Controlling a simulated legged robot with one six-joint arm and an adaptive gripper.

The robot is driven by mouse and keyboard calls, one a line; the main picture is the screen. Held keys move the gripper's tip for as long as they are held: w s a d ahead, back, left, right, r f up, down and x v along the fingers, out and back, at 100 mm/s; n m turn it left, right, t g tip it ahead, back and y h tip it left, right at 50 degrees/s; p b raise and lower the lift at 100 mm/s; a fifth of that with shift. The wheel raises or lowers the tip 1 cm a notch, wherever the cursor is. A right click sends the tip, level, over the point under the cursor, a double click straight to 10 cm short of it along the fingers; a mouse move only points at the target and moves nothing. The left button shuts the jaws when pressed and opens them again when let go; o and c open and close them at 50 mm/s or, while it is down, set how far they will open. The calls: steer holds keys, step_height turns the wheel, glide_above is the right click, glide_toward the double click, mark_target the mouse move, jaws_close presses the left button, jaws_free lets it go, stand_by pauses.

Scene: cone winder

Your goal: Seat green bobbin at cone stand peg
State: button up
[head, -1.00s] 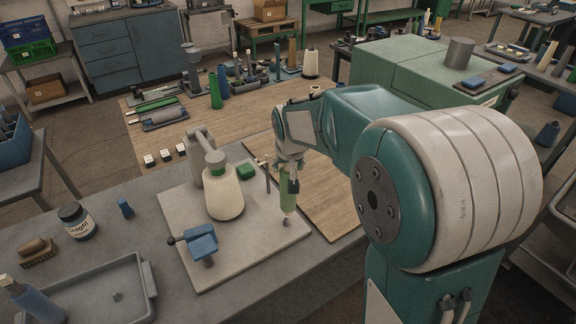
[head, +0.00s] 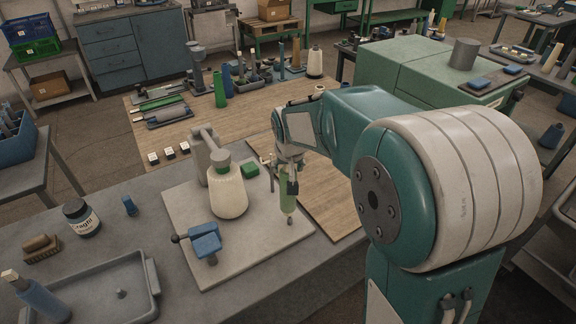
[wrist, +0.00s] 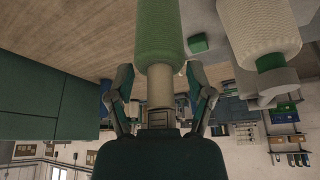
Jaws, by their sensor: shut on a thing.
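The green bobbin (head: 288,203) hangs upright in my gripper (head: 291,184), over the right front part of a pale base plate (head: 245,258). A small dark peg tip (head: 290,221) shows just below the bobbin's lower end; I cannot tell whether they touch. In the wrist view the green bobbin (wrist: 158,30) points away from my gripper (wrist: 161,88), whose fingers are closed around its pale tube end (wrist: 160,88). A large cream cone (head: 227,190) stands on the plate to the left, and also shows in the wrist view (wrist: 262,30).
A blue clamp (head: 205,241) sits at the plate's front left, and a green block (head: 250,170) behind the bobbin. A grey post with an arm (head: 203,155) rises behind the cone. A grey tray (head: 98,290) and a labelled jar (head: 82,217) stand at left.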

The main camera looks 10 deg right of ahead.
steer(key=shift+d+f, duration=0.15)
steer(key=shift+f, duration=1.1)
steer(key=shift+d+f, duration=0.15)
steer(key=shift+f, duration=1.1)
stand_by(0.3)
steer(key=o, duration=1)
steer(key=shift+v, duration=5.95)
